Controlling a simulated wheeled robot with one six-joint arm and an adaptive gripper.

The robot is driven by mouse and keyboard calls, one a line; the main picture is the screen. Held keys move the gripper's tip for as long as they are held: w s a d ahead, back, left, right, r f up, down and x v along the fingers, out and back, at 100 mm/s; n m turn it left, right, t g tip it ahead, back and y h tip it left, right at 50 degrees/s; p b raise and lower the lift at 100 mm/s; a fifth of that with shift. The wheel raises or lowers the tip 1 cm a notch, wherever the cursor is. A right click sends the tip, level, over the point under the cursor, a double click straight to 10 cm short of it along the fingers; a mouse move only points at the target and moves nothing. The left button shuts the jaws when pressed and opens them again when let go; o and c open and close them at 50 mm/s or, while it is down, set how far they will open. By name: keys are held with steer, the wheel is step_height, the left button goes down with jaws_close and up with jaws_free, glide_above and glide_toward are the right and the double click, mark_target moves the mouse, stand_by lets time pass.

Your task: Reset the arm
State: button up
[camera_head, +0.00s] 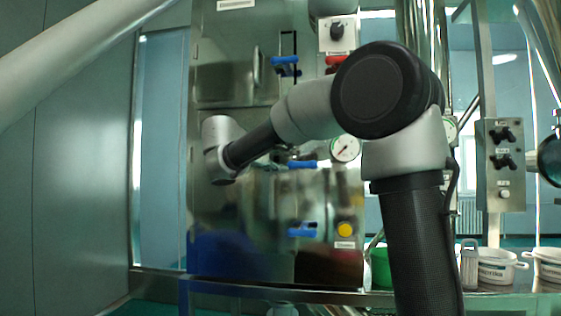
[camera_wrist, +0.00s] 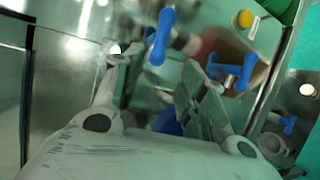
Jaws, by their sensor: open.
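My arm (camera_head: 405,145) stretches from the right foreground to the left across the steel machine (camera_head: 230,75). Its wrist end (camera_head: 220,140) is in front of the machine's left part, and the gripper itself cannot be made out in the head view. In the wrist view my gripper (camera_wrist: 158,70) is open, with its two fingers apart and nothing seen between them but the machine front behind. A blue handle (camera_wrist: 160,38) shows beyond the fingers, and a second blue handle (camera_wrist: 235,70) is to the right. I cannot tell whether a finger touches anything.
The machine front carries a pressure gauge (camera_head: 345,149), a yellow button (camera_head: 345,229) and blue handles (camera_head: 302,230). A grey control box (camera_head: 503,165) is on the right. White tubs (camera_head: 496,268) and a green container (camera_head: 380,268) stand at the lower right. A plain wall is on the left.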

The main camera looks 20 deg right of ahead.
stand_by(0.3)
steer(key=s+d+f+g+y, duration=0.1)
steer(key=s+f+y, duration=0.15)
steer(key=f, duration=0.35)
steer(key=s+f+g+y, duration=0.2)
steer(key=s+f, duration=0.2)
steer(key=f, duration=0.3)
steer(key=s+d+f+g+y, duration=0.1)
steer(key=s+f+y, duration=0.15)
steer(key=f, duration=0.35)
steer(key=s+f+m+y, duration=0.2)
steer(key=s+f, duration=0.1)
steer(key=s, duration=0.5)
steer(key=s+f+m+y, duration=0.2)
steer(key=s+f+m, duration=0.1)
steer(key=s, duration=0.6)
steer(key=s+f+m+y, duration=0.2)
steer(key=s+f, duration=0.2)
steer(key=s, duration=0.5)
steer(key=shift+s+a+f+m, duration=0.15)
steer(key=shift+s+f+m, duration=0.15)
steer(key=shift+f, duration=0.1)
